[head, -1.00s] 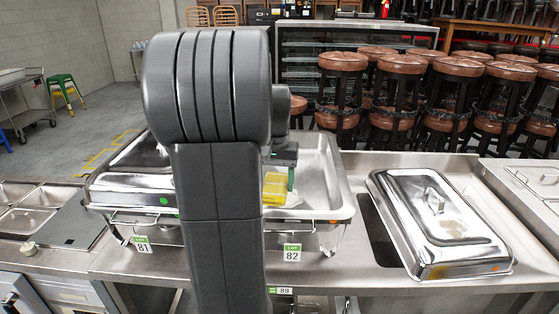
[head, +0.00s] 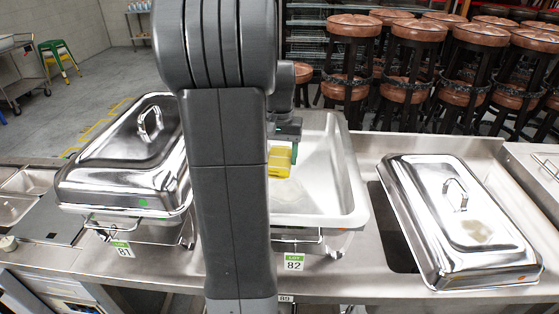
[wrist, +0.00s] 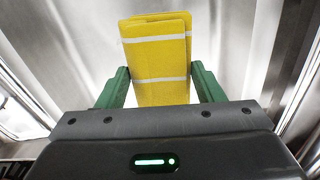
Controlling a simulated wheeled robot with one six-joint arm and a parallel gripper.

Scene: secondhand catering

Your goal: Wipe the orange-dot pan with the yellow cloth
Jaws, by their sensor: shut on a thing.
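My gripper (wrist: 160,92) is shut on the yellow cloth (wrist: 158,60), which is folded and has white stripes. In the head view the cloth (head: 279,163) is low inside the open steel pan (head: 345,190), partly behind my arm. I cannot tell whether it touches the pan's floor. The pan is at lot tag 82, and a pale, faintly brownish patch shows on its floor right of the cloth. The steel lid (head: 410,195) lies on the counter to the right, with a small orange mark low on its front edge and a brownish smudge on top.
A lidded chafing dish (head: 120,175) with a green dot stands left of the open pan, at tag 81. A dark counter opening shows left of the loose lid. Several brown-topped stools (head: 410,70) stand behind the counter. My arm hides the pan's left part.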

